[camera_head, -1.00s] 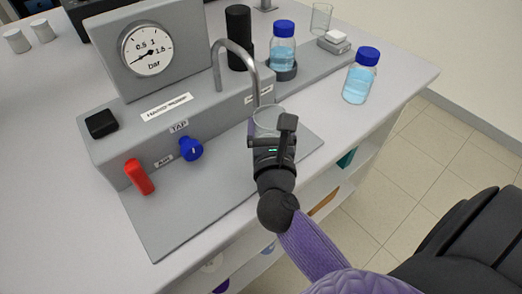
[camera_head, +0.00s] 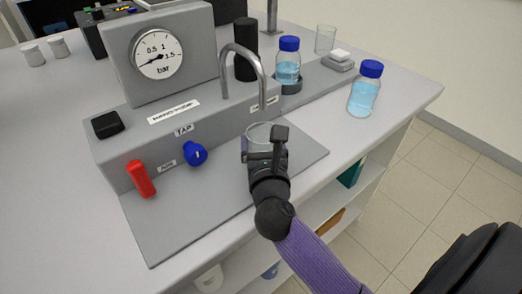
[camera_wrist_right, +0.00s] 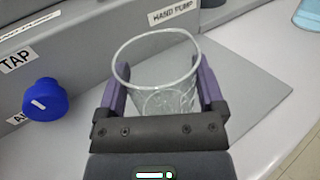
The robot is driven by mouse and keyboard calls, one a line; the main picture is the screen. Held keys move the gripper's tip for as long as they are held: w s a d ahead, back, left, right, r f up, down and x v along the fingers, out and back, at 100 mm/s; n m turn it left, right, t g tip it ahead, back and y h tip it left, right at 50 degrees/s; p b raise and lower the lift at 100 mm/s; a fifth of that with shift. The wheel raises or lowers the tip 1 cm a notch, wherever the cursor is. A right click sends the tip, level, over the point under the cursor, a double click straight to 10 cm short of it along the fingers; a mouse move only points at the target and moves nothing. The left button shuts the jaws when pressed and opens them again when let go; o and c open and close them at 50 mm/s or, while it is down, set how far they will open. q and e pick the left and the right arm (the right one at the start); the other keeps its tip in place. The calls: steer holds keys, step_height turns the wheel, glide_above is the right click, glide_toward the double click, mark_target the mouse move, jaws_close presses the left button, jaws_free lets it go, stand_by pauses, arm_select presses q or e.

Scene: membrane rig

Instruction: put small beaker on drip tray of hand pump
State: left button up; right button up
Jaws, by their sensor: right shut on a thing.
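My right gripper (camera_head: 262,158) is shut on a small clear beaker (camera_head: 259,134), which is upright and looks empty. In the right wrist view the purple fingers (camera_wrist_right: 164,98) press on both sides of the beaker (camera_wrist_right: 158,60). The beaker is over the flat grey drip tray (camera_head: 180,225) of the hand pump, beside and below the curved metal spout (camera_head: 262,75). I cannot tell whether its base touches the tray. The hand pump's grey body (camera_head: 145,145) carries a gauge, a red lever and a blue tap knob. My left gripper is not in view.
Two blue-capped bottles of blue liquid stand at the back right, one (camera_head: 288,62) in a dark ring and one (camera_head: 365,90) near the bench's right edge. An empty beaker (camera_head: 325,39) and a black cylinder (camera_head: 246,50) stand behind. The tray's left part is clear.

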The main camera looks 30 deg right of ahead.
steer(key=shift+r, duration=0.15)
steer(key=o, duration=1)
steer(key=shift+s, duration=0.15)
steer(key=v, duration=1)
steer(key=shift+s+a, duration=0.2)
steer(key=shift+s, duration=0.15)
steer(key=shift+s+a, duration=0.2)
steer(key=shift+s, duration=0.25)
